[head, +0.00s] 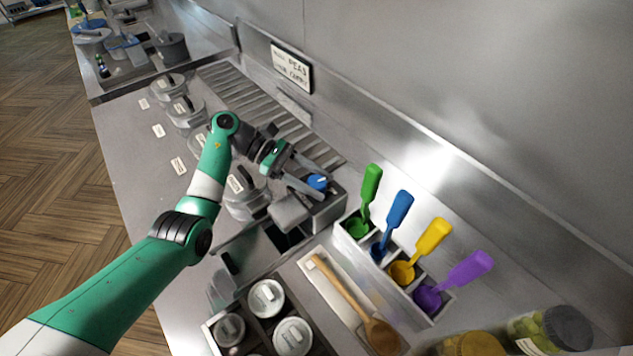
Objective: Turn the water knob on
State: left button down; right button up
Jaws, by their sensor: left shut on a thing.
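The water knob (317,181) is a small blue knob on top of a metal box-shaped unit at the right end of the ribbed steel drain surface. My left gripper (321,184) reaches it from the left, with one finger on each side of the knob. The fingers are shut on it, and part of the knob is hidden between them. The knob's exact turn angle is too small to tell. My right gripper is not in view.
Lidded pots (243,192) stand left of the unit. Green, blue, yellow and purple scoops (399,207) stand in a divided holder to the right. A wooden spoon (345,290) and lidded containers (266,298) lie nearer. A sign (291,67) hangs on the back wall.

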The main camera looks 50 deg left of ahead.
pick_arm(q)
jog(key=shift+c, duration=1.1)
grip_release()
jog(key=shift+a, duration=0.1)
jog(key=p+v, duration=0.3)
jog(key=v, duration=0.8)
jog(key=shift+s+a, duration=0.15)
